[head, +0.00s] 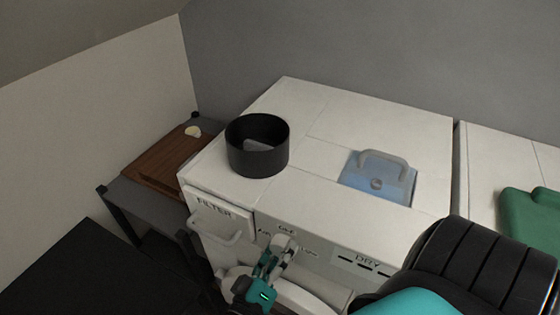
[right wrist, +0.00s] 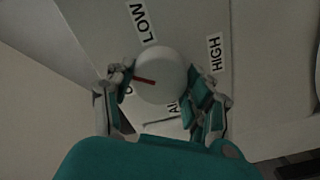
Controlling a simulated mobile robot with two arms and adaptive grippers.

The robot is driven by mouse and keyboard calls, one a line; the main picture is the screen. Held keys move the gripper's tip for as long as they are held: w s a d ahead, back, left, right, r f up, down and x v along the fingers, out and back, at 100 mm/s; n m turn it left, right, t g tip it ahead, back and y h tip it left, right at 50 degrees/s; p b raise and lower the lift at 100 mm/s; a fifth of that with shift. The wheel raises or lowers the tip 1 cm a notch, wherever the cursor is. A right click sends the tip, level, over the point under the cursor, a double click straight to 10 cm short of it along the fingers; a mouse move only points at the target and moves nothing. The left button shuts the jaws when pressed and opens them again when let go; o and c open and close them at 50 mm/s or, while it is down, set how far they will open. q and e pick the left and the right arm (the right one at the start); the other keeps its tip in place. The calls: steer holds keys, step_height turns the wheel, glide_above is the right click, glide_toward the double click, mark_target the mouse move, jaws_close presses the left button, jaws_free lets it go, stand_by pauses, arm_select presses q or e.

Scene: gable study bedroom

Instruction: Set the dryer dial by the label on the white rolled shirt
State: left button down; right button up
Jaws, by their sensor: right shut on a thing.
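The white dryer (head: 330,210) fills the middle of the head view, with its front panel facing me. My right gripper (head: 272,262) is at that panel; it also shows in the right wrist view (right wrist: 163,88). The dial's red mark points left, toward a label mostly hidden by the left finger. The LOW label (right wrist: 142,22) is above left and the HIGH label (right wrist: 215,53) is at right. Another label below is partly hidden. The white rolled shirt and my left gripper are not in view.
A black round bin (head: 258,160) and a blue panel with a grey handle (head: 378,180) are on the dryer top. A FILTER drawer (head: 222,212) is at the front left. A brown board (head: 165,160) lies on a dark side table. Green cloth (head: 530,215) lies at right.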

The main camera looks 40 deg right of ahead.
steer(key=shift+r, duration=0.1)
stand_by(0.3)
steer(key=o, duration=1.2)
steer(key=v, duration=0.7)
steer(key=shift+a, duration=0.2)
